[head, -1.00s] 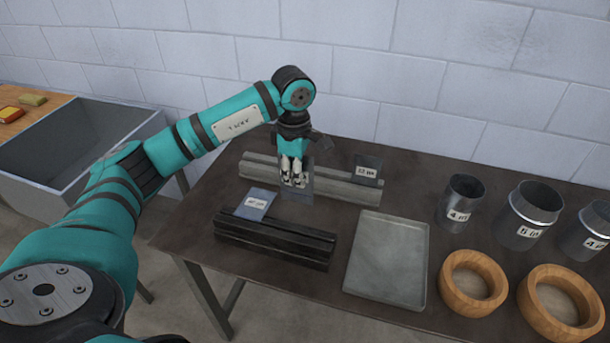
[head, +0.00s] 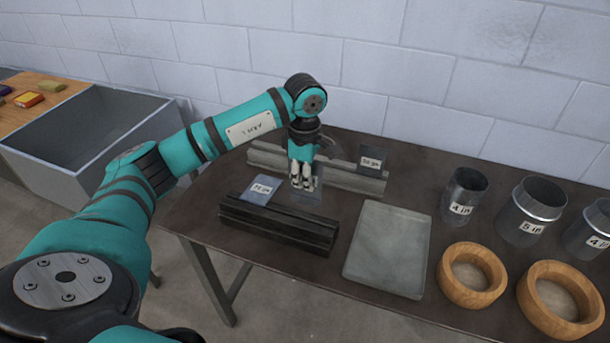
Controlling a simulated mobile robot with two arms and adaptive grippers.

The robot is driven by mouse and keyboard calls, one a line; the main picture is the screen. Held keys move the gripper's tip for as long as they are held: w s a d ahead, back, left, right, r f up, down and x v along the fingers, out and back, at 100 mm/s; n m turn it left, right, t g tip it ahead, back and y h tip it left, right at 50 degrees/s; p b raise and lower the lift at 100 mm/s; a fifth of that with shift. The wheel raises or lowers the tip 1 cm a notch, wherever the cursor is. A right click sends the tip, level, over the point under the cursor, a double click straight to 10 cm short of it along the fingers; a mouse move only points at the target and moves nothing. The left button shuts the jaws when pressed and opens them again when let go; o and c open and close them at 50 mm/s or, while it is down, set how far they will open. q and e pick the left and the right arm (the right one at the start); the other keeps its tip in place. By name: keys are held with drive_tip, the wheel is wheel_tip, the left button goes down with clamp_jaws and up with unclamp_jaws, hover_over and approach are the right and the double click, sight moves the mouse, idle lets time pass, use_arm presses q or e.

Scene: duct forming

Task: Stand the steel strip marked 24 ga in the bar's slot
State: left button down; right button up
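My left gripper (head: 303,184) is shut on a thin steel strip (head: 309,198). The strip is tilted and hangs between the grey bar and the black bar; any mark on it is hidden or unreadable. The grey slotted bar (head: 352,179) lies at the back of the table. A dark labelled strip (head: 373,153) stands upright at its right part. The black slotted bar (head: 278,226) lies in front. A bluish labelled strip (head: 262,191) lies tilted at its left rear. The labels are too small to read surely. My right gripper is out of view.
A grey tray (head: 388,250) lies empty right of the black bar. Several metal duct collars (head: 532,212) and two wooden rings (head: 472,275) stand farther right. A grey bin (head: 95,140) is at the left, beside a wooden surface (head: 22,110) with small blocks.

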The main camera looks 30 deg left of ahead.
sight(305, 196)
use_arm(q)
drive_tip(key=shift+f, duration=0.65)
drive_tip(key=shift+f+b, duration=0.8)
drive_tip(key=shift+f, duration=0.2)
drive_tip(key=shift+f+b, duration=1)
drive_tip(key=shift+f, duration=0.3)
drive_tip(key=shift+f+b, duration=0.65)
drive_tip(key=shift+f, duration=0.1)
drive_tip(key=shift+f+b, duration=0.4)
drive_tip(key=shift+f, duration=0.15)
drive_tip(key=c, duration=1.4)
unclamp_jaws()
